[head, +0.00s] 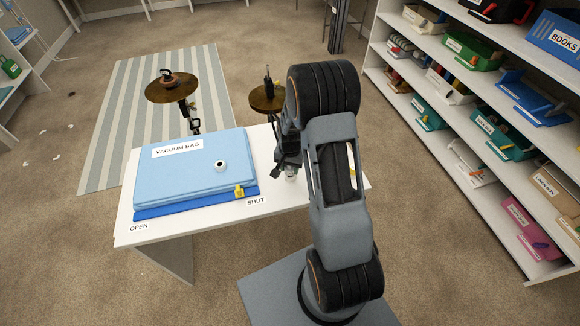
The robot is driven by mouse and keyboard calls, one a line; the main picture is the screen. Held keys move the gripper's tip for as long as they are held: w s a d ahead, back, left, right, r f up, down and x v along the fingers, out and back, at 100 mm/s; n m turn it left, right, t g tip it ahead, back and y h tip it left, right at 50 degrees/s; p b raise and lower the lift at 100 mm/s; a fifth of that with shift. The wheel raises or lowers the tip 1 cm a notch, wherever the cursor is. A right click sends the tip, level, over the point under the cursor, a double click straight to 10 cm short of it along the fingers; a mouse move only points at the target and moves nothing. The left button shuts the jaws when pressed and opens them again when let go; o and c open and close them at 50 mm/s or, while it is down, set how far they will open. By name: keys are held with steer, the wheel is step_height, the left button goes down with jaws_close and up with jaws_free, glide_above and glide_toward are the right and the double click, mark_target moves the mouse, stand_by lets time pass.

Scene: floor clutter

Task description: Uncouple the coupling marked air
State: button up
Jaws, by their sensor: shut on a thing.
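My gripper (288,165) points down over the right part of the white table, just right of the blue case. My own arm hides much of it. It is shut on a small pale metallic part (291,172), of which only a bit shows below the jaws. This may be the coupling; I cannot tell which piece it is. No label reading air is visible, and I cannot see whether the coupling's halves are joined.
A blue case marked VACUUM BAG (195,172) fills the left of the white table (290,198); its yellow slider (239,191) sits near SHUT. Two brass-coloured discs (171,88) (264,98) stand behind. Shelves of bins (505,70) stand right. Carpet is open at left.

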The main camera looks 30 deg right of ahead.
steer(key=shift+f+b, duration=0.7)
steer(key=shift+f, duration=0.2)
steer(key=o, duration=1.1)
steer(key=shift+r, duration=0.15)
step_height(320, 180, up, 14)
steer(key=shift+f, duration=0.2)
steer(key=shift+s+f+n, duration=0.15)
steer(key=shift+n, duration=0.25)
steer(key=s+a+r+n+t, duration=0.1)
steer(key=s+a+r+n, duration=0.3)
steer(key=s, duration=0.4)
steer(key=s+a+r+n+t+p, duration=0.1)
steer(key=s+a+r+n+t, duration=0.1)
steer(key=s+a+r, duration=0.3)
step_height(320, 180, up, 3)
steer(key=s+n, duration=0.1)
steer(key=s, duration=0.1)
steer(key=shift+s+a+n+t, duration=0.3)
steer(key=shift+s+a+n, duration=0.05)
steer(key=shift+s+n, duration=0.05)
